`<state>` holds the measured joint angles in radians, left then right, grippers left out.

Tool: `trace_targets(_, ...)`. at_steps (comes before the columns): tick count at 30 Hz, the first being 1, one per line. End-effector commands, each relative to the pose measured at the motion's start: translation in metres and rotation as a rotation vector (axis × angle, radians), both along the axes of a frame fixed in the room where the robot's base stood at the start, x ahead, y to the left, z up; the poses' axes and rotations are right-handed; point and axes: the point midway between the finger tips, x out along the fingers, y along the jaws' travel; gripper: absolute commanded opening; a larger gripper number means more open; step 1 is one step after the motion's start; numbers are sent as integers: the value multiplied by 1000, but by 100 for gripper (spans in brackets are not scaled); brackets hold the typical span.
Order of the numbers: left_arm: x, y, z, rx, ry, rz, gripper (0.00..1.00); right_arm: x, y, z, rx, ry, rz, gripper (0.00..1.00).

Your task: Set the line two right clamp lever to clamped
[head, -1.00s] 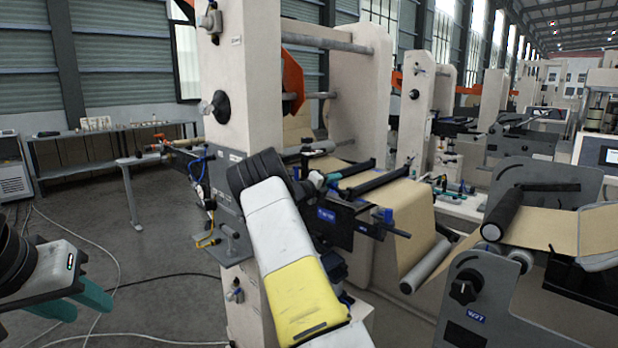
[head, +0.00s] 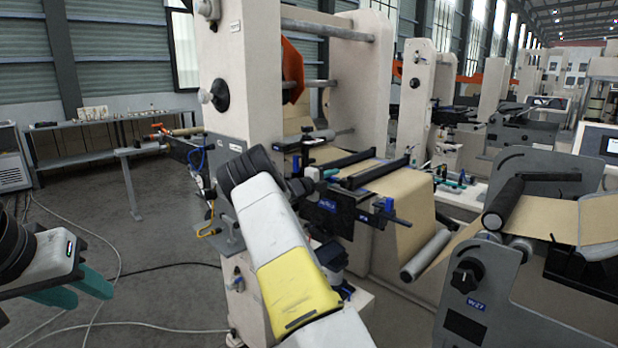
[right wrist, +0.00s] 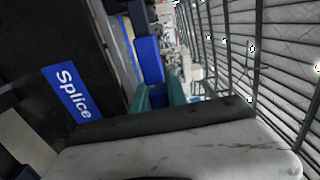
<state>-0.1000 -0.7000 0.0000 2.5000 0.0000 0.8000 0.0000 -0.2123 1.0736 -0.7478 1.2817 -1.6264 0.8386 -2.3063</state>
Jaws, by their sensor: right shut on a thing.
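My right gripper (head: 322,173) reaches to the near end of the splice table, beside the beige machine frame. In the right wrist view its teal fingers (right wrist: 160,97) are shut on a blue lever handle (right wrist: 148,60). In the head view the arm and gripper mostly hide that handle, so I cannot tell its exact angle. Another blue handle (head: 388,205) stands at the table's right corner, clear of the gripper. My left gripper (head: 80,287) hangs at the far left with its teal fingers apart, empty and away from the machine.
Brown kraft web (head: 408,205) runs over the table and down to a grey roller (head: 426,257). A blue "Splice" label (right wrist: 67,92) lies close beside the right gripper. A grey side panel (head: 475,290) with a black knob stands at right. Cables cross the floor at left.

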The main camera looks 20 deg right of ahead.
Motion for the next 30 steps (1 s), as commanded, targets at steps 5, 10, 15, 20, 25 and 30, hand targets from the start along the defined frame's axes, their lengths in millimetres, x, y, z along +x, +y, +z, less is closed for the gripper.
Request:
trace_targets(5, 0, 0, 0, 0, 0, 0, 36, 0, 1, -3, 0, 8, 2, 0)
trace_targets(10, 0, 0, 0, 0, 0, 0, 36, 0, 1, -2, 1, 6, 2, 40)
trace_targets(15, 0, 0, 0, 0, 0, 0, 36, 0, 0, -2, 0, 4, 1, 40)
trace_targets(20, 0, 0, 0, 0, 0, 0, 36, -1, 6, -1, 1, 4, 2, 40)
trace_targets(25, 0, 0, 0, 0, 0, 0, 36, -11, 30, -1, 2, 4, 4, 40)
trace_targets(30, 0, 0, 0, 0, 0, 0, 36, -22, 56, -2, 1, 5, 3, 40)
